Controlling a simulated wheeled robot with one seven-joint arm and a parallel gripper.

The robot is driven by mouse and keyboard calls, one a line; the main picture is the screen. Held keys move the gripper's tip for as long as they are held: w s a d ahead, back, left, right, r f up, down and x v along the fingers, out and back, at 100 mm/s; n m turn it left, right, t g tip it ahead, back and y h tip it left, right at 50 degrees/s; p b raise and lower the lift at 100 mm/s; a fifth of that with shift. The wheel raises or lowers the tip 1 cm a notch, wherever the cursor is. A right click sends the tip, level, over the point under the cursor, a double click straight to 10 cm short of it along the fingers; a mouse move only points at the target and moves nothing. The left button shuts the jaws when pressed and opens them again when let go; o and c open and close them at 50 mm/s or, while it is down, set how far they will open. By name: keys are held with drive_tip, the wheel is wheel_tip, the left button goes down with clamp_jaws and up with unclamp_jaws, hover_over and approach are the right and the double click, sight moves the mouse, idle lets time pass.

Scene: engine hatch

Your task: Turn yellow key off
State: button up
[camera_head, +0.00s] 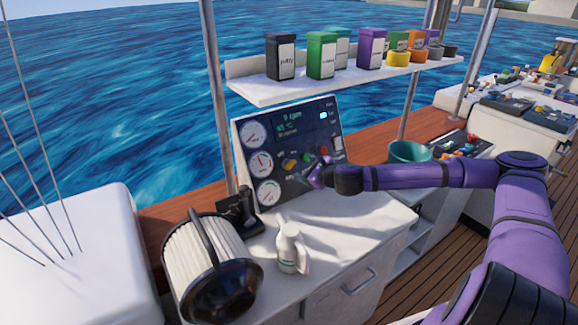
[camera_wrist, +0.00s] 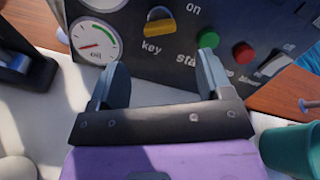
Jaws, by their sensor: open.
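The yellow key (camera_wrist: 159,27) is a yellow knob on the dark control panel (camera_head: 290,140), above the word "key" in the wrist view. Its bar lies roughly sideways, and an "on" label stands to its upper right. In the head view the yellow key (camera_head: 289,164) shows left of my gripper (camera_head: 318,173). In the wrist view my gripper (camera_wrist: 162,58) is open and empty, with its two fingers pointing toward the panel. The key appears beyond and between the fingertips, apart from both.
A green button (camera_wrist: 228,34) and a red button (camera_wrist: 243,53) sit right of the key. Round gauges (camera_head: 262,163) line the panel's left side. A teal bowl (camera_head: 408,153) stands to the right.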

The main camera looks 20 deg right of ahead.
sight(292, 165)
drive_tip(key=x, duration=1)
drive_tip(key=c, duration=0.9)
